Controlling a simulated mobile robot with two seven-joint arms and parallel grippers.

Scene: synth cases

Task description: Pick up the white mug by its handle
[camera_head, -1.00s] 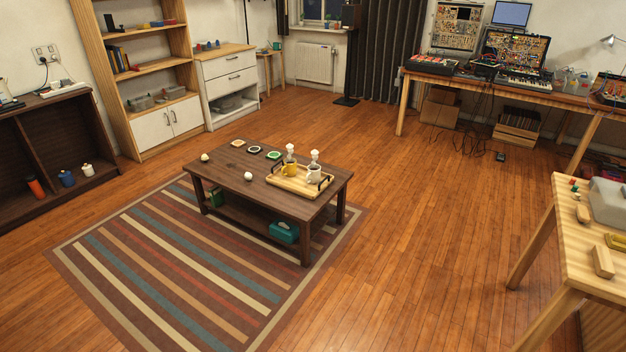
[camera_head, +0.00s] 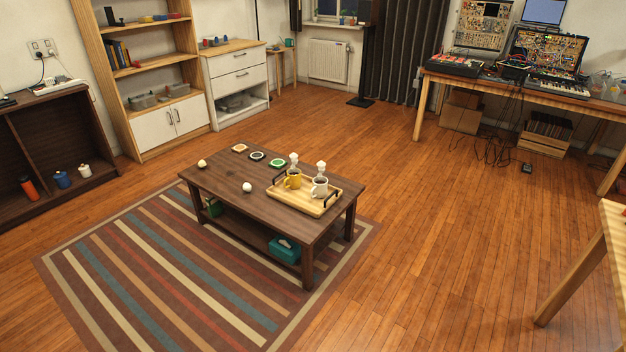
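Neither of my grippers is in view.
The tray has dark handles at its ends. Several coasters (camera_head: 257,156) and two small pale balls lie on the table. A striped rug (camera_head: 170,270) lies under it. A light wooden table (camera_head: 612,235) stands at the right edge. Open floor (camera_head: 430,230) lies between.

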